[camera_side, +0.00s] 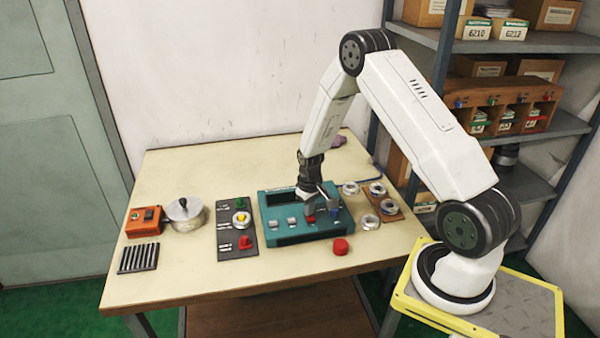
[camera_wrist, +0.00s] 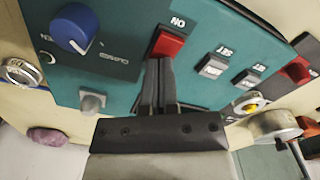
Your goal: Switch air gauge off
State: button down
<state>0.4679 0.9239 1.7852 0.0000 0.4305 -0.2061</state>
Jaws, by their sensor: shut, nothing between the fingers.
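The air gauge is a teal box (camera_side: 270,237) near the middle of the table, and its face (camera_wrist: 122,78) fills much of the wrist view. It carries a red switch (camera_wrist: 170,44) marked ON, which also shows in the side view (camera_side: 311,219). A blue knob (camera_wrist: 74,27) and two grey buttons (camera_wrist: 212,67) sit on either side of the switch. My gripper (camera_wrist: 159,64) is shut and empty, pointing down at the gauge. Its fingertips are at the edge of the red switch in the wrist view; I cannot tell whether they touch it. The fingers hide part of the panel.
Left of the gauge stand a dark panel (camera_side: 235,212) with coloured buttons, a lidded metal pot (camera_side: 188,220) and an orange box (camera_side: 144,222). A red knob-like piece (camera_side: 340,246) lies in front. Metal rings (camera_side: 370,222) lie to the right.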

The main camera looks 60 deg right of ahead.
dwell(0.3)
jog(key=shift+r, duration=3.45)
jog(key=shift+a, duration=0.1)
jog(key=shift+a+r, duration=0.15)
jog(key=s+a+r+n+t, duration=0.1)
jog(key=s+a+r, duration=0.4)
jog(key=a, duration=0.4)
jog(key=s+a+r+n+t, duration=0.1)
jog(key=s+a+r+n, duration=0.1)
jog(key=s+a+r, duration=0.4)
jog(key=a, duration=0.4)
jog(key=shift+a+t, duration=0.2)
jog(key=shift+t, duration=0.1)
jog(key=shift+s, duration=0.1)
